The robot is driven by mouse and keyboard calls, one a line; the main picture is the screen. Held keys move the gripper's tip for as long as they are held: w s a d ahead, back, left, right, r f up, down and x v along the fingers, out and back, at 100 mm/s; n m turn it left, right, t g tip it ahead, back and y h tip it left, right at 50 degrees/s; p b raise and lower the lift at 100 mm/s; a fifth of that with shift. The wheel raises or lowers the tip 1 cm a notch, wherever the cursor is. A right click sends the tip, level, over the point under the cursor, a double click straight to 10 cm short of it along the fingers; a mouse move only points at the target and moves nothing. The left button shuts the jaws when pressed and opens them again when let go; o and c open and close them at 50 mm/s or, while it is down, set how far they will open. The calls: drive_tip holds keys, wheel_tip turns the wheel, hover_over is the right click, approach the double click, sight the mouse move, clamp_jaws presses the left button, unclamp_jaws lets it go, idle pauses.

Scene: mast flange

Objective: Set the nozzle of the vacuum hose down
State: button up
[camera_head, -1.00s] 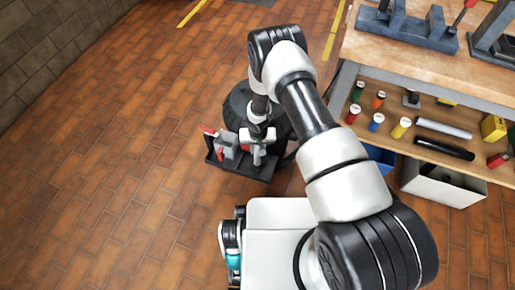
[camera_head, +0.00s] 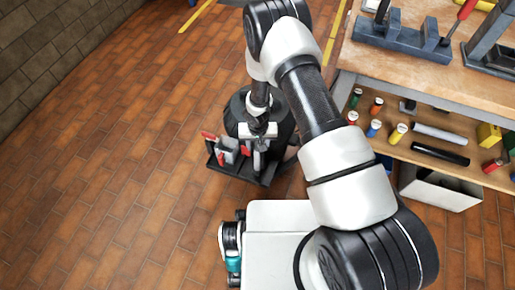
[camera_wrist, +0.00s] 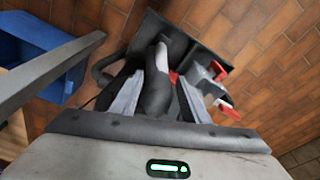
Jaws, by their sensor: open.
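The nozzle (camera_wrist: 157,88) of the vacuum hose is a dark, tapered piece with a grey upper part, standing between my fingers in the wrist view. In the head view the nozzle (camera_head: 260,158) is small and partly hidden under my gripper (camera_head: 258,146), over the dark tray (camera_head: 232,172). My gripper (camera_wrist: 160,97) is open in the wrist view, with one finger on each side of the nozzle. Whether a finger touches it, I cannot tell. The round black vacuum body (camera_head: 240,105) is behind the tray, partly hidden by my arm.
A grey block with red handles (camera_head: 228,150) sits on the tray close to the nozzle. The workbench (camera_head: 420,85) stands on the right, with bottles and tubes on its lower shelf and a white bin (camera_head: 440,193) below. The brick floor on the left is clear.

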drive_tip(key=w+d+r+t, duration=0.1)
drive_tip(key=w+d+r, duration=0.1)
drive_tip(key=r, duration=0.9)
drive_tip(key=w+d+r, duration=0.2)
drive_tip(key=r, duration=1)
drive_tip(key=s+d+r+m+t, duration=0.1)
drive_tip(key=s+d+r, duration=0.15)
drive_tip(key=r, duration=0.55)
drive_tip(key=s+d+r, duration=0.1)
drive_tip(key=d+r, duration=0.2)
drive_tip(key=r, duration=0.5)
drive_tip(key=s+d+r+t, duration=0.1)
drive_tip(key=s+d+r, duration=0.1)
drive_tip(key=s+r, duration=0.6)
drive_tip(key=s+d+r, duration=0.2)
drive_tip(key=s+r, duration=0.6)
drive_tip(key=s, duration=0.6)
drive_tip(key=shift+s+d+t, duration=0.3)
drive_tip(key=shift+d+t, duration=0.1)
